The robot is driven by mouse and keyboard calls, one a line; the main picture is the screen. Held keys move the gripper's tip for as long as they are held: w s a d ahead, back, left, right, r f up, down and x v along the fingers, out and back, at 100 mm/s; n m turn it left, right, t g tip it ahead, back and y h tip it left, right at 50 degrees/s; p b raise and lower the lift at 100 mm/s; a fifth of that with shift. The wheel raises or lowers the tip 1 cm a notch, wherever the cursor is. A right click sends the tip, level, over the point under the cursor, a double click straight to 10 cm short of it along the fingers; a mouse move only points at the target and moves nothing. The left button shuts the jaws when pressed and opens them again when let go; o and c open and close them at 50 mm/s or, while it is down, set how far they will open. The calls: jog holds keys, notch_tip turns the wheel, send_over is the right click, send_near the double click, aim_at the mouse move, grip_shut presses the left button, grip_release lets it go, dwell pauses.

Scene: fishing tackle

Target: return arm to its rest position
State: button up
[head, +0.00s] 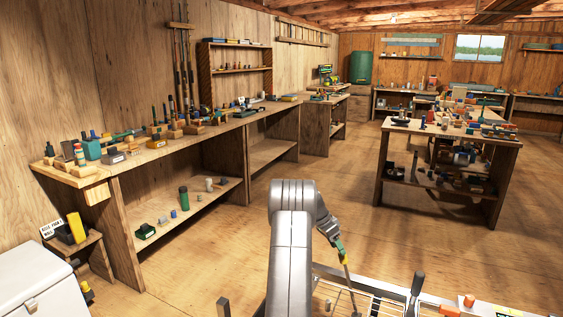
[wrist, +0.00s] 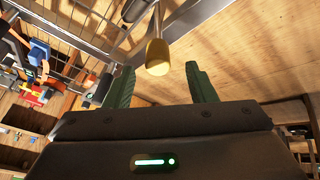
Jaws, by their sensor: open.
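My arm is bent at the bottom middle of the head view, with its gripper (head: 340,247) pointing down to the right. In the wrist view my gripper (wrist: 160,72) has its two green fingers spread apart. A yellow-ended rod (wrist: 157,56) shows between and beyond the fingertips, with a gap on each side. In the head view its yellow end (head: 343,258) is just below the fingers, and its thin shaft slants down toward a wire rack. I cannot tell how far it is from the fingers in depth.
The wire rack (head: 385,301) has metal rails and small items around it. A long wooden workbench (head: 215,132) with tackle runs along the left wall. A wooden table (head: 450,133) stands at right. A white cooler (head: 32,281) is at lower left. The floor between is clear.

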jog(key=v, duration=0.9)
jog(key=x, duration=1.3)
jog(key=shift+s+d+f, duration=0.1)
jog(key=shift+d+f, duration=0.1)
jog(key=shift+f, duration=0.15)
jog(key=shift+s+d+r+y+p, duration=0.1)
jog(key=shift+d+r+y+p, duration=0.05)
jog(key=shift+d+p, duration=0.25)
jog(key=shift+s+d+r+y+p, duration=0.15)
jog(key=shift+d+p, duration=0.1)
jog(key=shift+d, duration=0.15)
jog(key=shift+s+d, duration=0.2)
jog(key=shift+s, duration=0.05)
jog(key=shift+f+y, duration=0.2)
jog(key=shift+y, duration=0.1)
